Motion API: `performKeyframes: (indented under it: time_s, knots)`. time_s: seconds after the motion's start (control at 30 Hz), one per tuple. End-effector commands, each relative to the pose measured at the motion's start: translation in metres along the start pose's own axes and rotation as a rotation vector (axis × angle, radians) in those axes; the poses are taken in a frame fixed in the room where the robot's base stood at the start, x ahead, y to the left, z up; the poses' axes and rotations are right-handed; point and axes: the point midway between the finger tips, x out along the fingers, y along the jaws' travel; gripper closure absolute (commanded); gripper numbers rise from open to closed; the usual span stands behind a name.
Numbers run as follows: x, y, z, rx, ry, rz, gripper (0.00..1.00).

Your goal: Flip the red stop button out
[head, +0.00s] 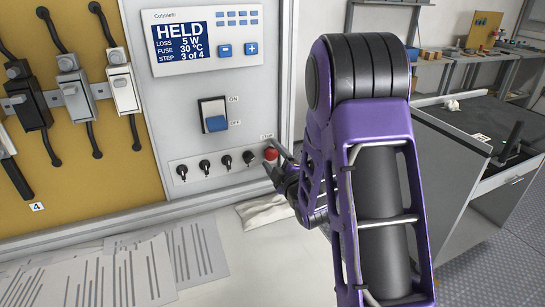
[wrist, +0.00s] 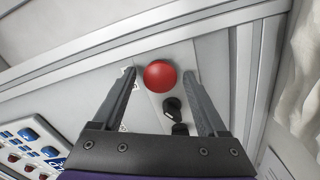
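The red stop button (head: 270,154) sits at the right end of a row of black knobs on the lower panel strip. In the wrist view the round red button (wrist: 160,75) lies between the fingers of my gripper (wrist: 160,82), near their tips. My gripper is open, with a visible space between the button and each finger, and it holds nothing. In the head view my gripper (head: 270,160) is at the button's lower right, partly hidden by my purple arm.
Black knobs (head: 204,166) stand just left of the button. Above are a blue rocker switch (head: 215,123) marked ON and OFF and a display (head: 192,40) reading HELD, step 3 of 4. A white cloth (head: 262,212) and papers (head: 140,270) lie on the bench below.

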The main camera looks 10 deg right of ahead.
Motion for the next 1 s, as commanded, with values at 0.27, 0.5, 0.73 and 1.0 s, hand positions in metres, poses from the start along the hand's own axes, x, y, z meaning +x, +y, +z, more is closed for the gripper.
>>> performKeyframes:
  time_s: [0.27, 0.5, 0.73, 1.0]
  knots:
    - [0.0001, 0.0000, 0.0000, 0.000, 0.000, 0.000, 0.77]
    - [0.0002, -0.0001, 0.0001, 0.000, 0.000, 0.000, 1.00]
    - [0.0002, -0.0001, 0.0001, 0.000, 0.000, 0.000, 1.00]
    - [0.0002, -0.0001, 0.0000, 0.001, 0.000, 0.000, 1.00]
